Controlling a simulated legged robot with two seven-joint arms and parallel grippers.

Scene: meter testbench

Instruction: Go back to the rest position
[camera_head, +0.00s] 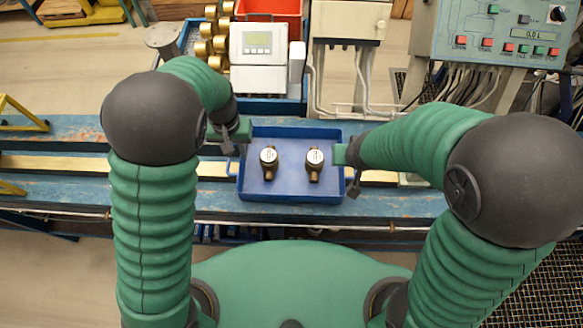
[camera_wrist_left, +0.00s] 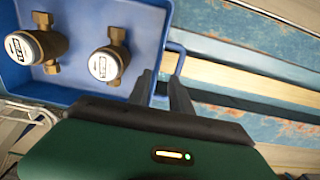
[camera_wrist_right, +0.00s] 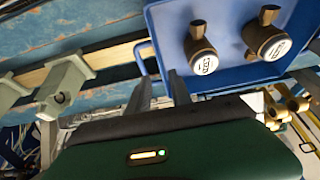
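A blue tray (camera_head: 290,192) sits on the bench in front of me. Two brass meters with white faces stand in it, a left one (camera_head: 268,160) and a right one (camera_head: 314,160). My left gripper (camera_head: 233,147) is at the tray's left side; in the left wrist view its fingers (camera_wrist_left: 162,86) are apart around the tray's handle (camera_wrist_left: 179,58). My right gripper (camera_head: 351,178) is at the right side; in the right wrist view its fingers (camera_wrist_right: 158,85) are apart beside the other handle (camera_wrist_right: 141,58). Both look open; contact with the handles is unclear.
The blue bench (camera_head: 70,180) with a pale rail runs across the view. Behind the tray stand a white device with a display (camera_head: 258,58), a red bin (camera_head: 275,12), brass meters (camera_head: 208,40) and a grey cabinet (camera_head: 348,22). A control panel (camera_head: 500,35) is at back right.

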